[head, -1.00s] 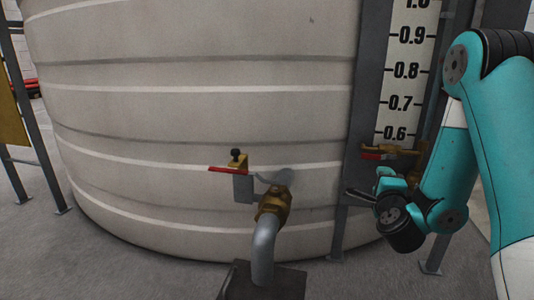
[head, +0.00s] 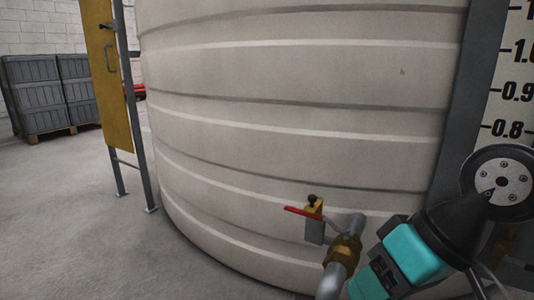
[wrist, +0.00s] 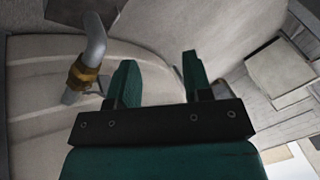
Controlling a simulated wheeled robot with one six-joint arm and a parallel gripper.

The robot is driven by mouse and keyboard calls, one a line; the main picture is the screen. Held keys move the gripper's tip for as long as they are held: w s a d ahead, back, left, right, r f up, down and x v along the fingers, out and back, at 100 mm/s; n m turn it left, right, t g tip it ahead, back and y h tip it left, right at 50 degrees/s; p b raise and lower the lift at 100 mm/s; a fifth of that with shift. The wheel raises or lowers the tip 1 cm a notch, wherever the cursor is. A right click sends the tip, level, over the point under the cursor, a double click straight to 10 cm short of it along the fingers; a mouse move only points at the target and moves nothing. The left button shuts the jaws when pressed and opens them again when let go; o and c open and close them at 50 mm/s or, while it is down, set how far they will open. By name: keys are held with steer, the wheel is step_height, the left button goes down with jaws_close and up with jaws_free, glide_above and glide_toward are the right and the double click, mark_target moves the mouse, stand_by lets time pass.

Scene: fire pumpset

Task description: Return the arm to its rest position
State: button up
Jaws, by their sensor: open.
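My teal and black arm (head: 410,255) stands in the lower right of the head view, close to the camera, with a round dark joint face (head: 503,178) towards me. It overlaps the tank and the lower part of the gauge. I cannot clearly make out the fingers in the head view. In the wrist view my gripper (wrist: 157,76) shows two green fingers set wide apart with nothing between them. A pipe with a brass fitting (wrist: 85,74) is beyond the left finger, apart from it.
A big ribbed beige tank (head: 300,110) fills the middle. A red-handled valve (head: 314,220) and a pipe with a brass collar (head: 342,250) stick out low on it. A yellow panel (head: 105,70) on a metal frame and grey crates (head: 38,95) stand left. Floor at lower left is clear.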

steer(key=s+d+r+n+g+h+p, duration=0.2)
steer(key=s+r+p, duration=0.1)
steer(key=s+r, duration=0.15)
step_height(320, 180, up, 35)
steer(key=p, duration=3.5)
steer(key=shift+s+a+r+p, duration=0.2)
steer(key=shift+a+p, duration=0.1)
